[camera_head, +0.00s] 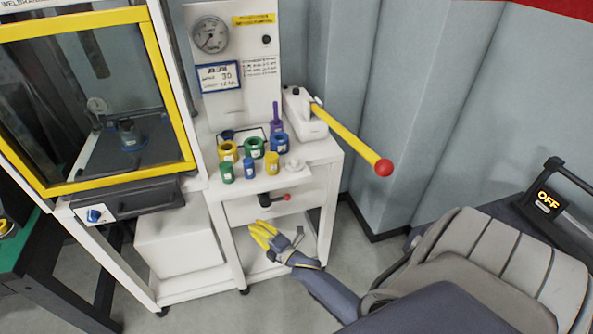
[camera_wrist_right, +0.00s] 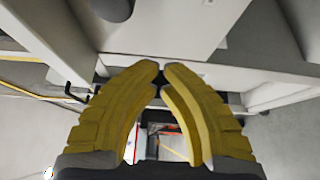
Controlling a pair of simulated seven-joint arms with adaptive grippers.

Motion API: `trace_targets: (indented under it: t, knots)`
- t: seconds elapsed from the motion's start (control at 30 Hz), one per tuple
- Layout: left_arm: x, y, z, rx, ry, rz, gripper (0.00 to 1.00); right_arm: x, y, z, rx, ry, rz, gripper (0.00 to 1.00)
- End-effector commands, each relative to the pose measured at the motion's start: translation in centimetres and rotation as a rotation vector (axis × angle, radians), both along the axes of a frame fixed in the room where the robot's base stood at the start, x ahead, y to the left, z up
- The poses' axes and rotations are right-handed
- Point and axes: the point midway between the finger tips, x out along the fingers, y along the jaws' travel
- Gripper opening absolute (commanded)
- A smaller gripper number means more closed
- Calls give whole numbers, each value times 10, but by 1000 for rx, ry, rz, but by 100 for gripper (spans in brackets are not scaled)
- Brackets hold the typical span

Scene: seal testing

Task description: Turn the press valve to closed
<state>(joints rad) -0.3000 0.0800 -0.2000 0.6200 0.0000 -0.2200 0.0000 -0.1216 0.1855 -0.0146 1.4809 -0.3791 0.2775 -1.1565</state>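A small valve lever with a black arm and a red tip (camera_head: 285,197) sits on the white front panel below the bench top. It lies nearly level, its red tip toward the right. I take it to be the press valve. My right gripper (camera_head: 254,234), with yellow fingers, is below and left of the lever, apart from it. In the right wrist view its two fingertips (camera_wrist_right: 161,66) nearly meet, with nothing between them. The lever cannot be made out clearly in that view. My left gripper is not in view.
A hand pump with a long yellow handle and red ball (camera_head: 383,168) juts out right of the bench. Several coloured fittings stand on the bench top around a green ring (camera_head: 254,146). A pressure gauge (camera_head: 210,35) is behind. A yellow-framed cabinet (camera_head: 166,75) stands left.

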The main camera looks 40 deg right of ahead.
Motion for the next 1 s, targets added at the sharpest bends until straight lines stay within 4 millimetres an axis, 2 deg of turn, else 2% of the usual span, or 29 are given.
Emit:
trace_targets:
  t: [0.4, 0.5, 1.0]
  knots:
    - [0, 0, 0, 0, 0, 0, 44, -70, -8, 0, 3, 1, 0, 0]
    - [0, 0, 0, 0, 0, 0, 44, -66, -10, -4, 99, 29, -12, 0]
    - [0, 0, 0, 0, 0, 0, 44, -86, -23, -87, 374, 244, -110, 0]
